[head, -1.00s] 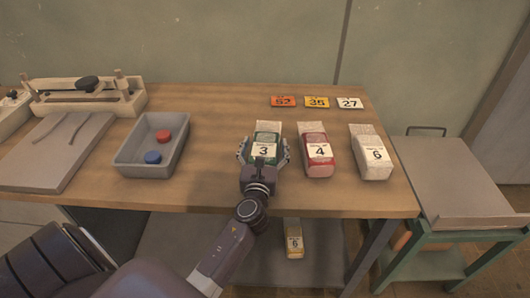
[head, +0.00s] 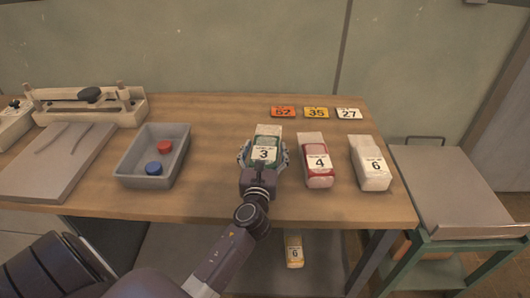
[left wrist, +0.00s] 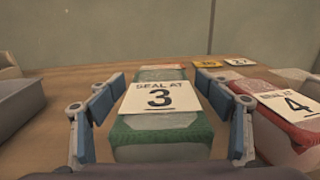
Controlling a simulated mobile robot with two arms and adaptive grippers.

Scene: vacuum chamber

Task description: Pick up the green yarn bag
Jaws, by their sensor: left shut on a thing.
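The green yarn bag (head: 267,144) has a white label reading 3 and stands at the front middle of the wooden table. It also shows in the left wrist view (left wrist: 160,137), labelled "SEAL AT 3". My left gripper (head: 264,156) is shut on the bag, with one finger on each side of it. In the left wrist view the blue finger pads of my left gripper (left wrist: 162,110) flank the bag. The bag appears to be at table height; whether it is lifted I cannot tell. My right gripper is not in view.
A red bag (head: 316,172) labelled 4 stands close to the right, then a white bag (head: 372,173) labelled 6. A grey bin (head: 131,170) with red and blue discs is left. Number cards (head: 316,113) lie behind. A yellow bag (head: 294,251) is below the table.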

